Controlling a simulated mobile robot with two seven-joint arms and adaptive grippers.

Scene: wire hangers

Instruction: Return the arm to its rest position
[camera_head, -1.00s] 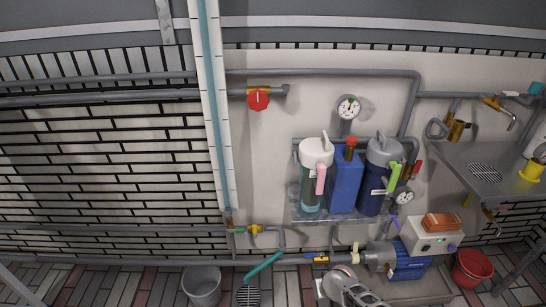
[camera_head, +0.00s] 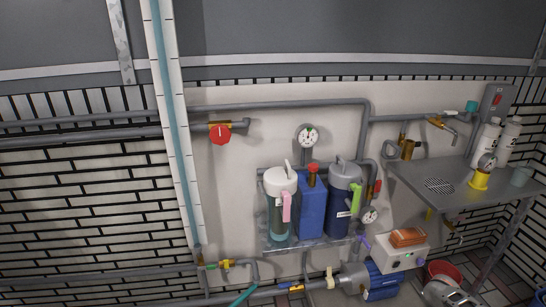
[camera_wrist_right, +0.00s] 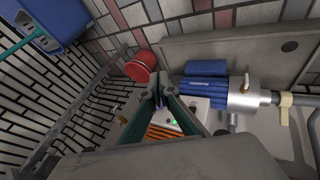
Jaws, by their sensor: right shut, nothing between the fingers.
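Part of my right arm (camera_head: 450,293) shows at the bottom right edge of the head view, in front of the red bucket. In the right wrist view my right gripper (camera_wrist_right: 163,88) is shut and empty, its fingertips close together. It hangs in the air. Behind the fingers is the pale control box with an orange-brown block on it. My left gripper is not in view.
A blue motor pump (camera_head: 372,280) and the control box (camera_head: 402,252) stand near my right arm. A red bucket (camera_head: 441,269) is close by. A shelf (camera_head: 290,243) holds filter canisters; a metal counter (camera_head: 440,172) juts out at right. Pipes run along the wall.

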